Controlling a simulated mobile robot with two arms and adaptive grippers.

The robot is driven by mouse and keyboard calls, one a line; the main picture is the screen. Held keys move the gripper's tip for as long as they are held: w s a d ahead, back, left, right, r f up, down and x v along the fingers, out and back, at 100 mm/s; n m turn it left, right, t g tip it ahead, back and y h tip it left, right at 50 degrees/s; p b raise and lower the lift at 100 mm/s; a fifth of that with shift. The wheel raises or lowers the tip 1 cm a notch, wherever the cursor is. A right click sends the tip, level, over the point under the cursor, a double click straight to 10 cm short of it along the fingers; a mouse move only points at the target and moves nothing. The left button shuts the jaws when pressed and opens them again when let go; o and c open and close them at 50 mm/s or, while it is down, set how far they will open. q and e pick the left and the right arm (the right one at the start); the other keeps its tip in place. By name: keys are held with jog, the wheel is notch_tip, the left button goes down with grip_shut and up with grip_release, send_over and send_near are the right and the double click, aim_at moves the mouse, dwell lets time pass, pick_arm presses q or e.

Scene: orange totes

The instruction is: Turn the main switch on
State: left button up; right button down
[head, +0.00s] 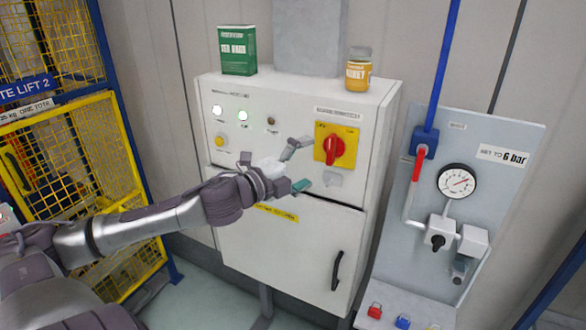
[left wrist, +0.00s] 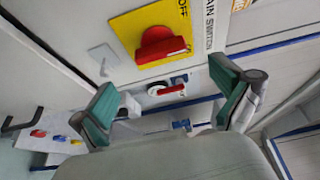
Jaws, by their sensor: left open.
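The main switch is a red rotary handle (head: 334,149) on a yellow plate (head: 348,136), on the upper right of the white cabinet's front. In the left wrist view the red handle (left wrist: 160,46) is ahead of the fingers, with "OFF" on the yellow plate (left wrist: 128,29) and "MAIN SWITCH" lettering beside it. My left gripper (head: 298,166) is open and empty, just left of and below the switch in the head view, apart from it. Its teal pads (left wrist: 168,103) stand wide apart in the left wrist view. My right gripper is not in view.
The white cabinet (head: 225,178) carries indicator lights, a green box (head: 237,50) and an orange jar (head: 358,70) on top. A grey panel (head: 405,265) with a pressure gauge (head: 457,181) and red valve lever (head: 418,163) stands right. A yellow mesh fence (head: 112,135) stands left.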

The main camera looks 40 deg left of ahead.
pick_arm(q)
jog(key=shift+s+a, duration=0.15)
jog(key=shift+s, duration=0.8)
jog(key=shift+s+a, duration=0.15)
jog(key=shift+s, duration=0.8)
